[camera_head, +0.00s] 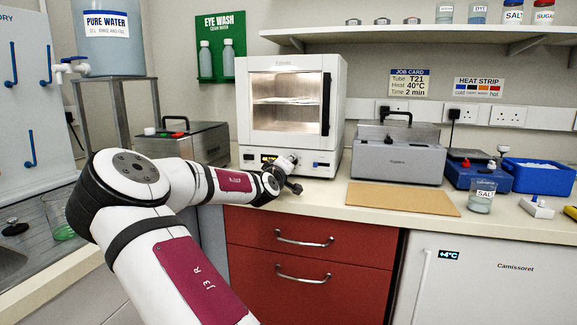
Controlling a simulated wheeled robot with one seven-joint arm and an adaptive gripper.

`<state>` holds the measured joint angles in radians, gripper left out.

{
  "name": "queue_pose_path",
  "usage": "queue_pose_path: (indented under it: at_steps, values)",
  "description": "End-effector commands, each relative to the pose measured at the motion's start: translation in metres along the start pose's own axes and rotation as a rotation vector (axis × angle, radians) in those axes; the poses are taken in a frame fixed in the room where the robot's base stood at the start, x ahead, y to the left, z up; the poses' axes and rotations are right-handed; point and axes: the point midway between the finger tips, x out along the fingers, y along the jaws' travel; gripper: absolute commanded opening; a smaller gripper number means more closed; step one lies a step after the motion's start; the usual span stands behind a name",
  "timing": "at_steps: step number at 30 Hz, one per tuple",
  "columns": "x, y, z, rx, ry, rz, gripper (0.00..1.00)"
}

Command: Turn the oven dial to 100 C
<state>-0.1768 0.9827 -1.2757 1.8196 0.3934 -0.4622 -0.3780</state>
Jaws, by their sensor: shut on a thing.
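The white oven (286,64) stands on the bench against the back wall, with its glass door closed and its inside lit. A small amber display (268,158) shows on its lower front panel, partly covered by my arm; its reading is too small to tell. My gripper (291,161) is at the lower front panel, just right of the display. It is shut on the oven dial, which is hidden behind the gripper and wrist. The dial's setting and scale marks cannot be read.
A grey lidded bath (399,160) stands right of the oven, behind a tan board (403,197). Another grey box (205,140) stands left. Red drawers (305,287) are below the oven.

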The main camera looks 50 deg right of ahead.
Motion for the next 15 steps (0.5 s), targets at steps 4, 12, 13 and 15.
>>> queue_pose_path:
  at_steps: [4, 12, 13, 15]
  values:
    - [0.0000, -0.0008, 0.0021, 0.008, -0.004, -0.002, 0.00]
    - [0.0000, -0.0009, 0.0022, 0.007, -0.005, -0.002, 0.00]
    - [0.0000, -0.0009, 0.0023, 0.007, -0.005, -0.002, 0.00]
    - [0.0000, -0.0009, 0.0021, 0.007, -0.005, -0.002, 0.39]
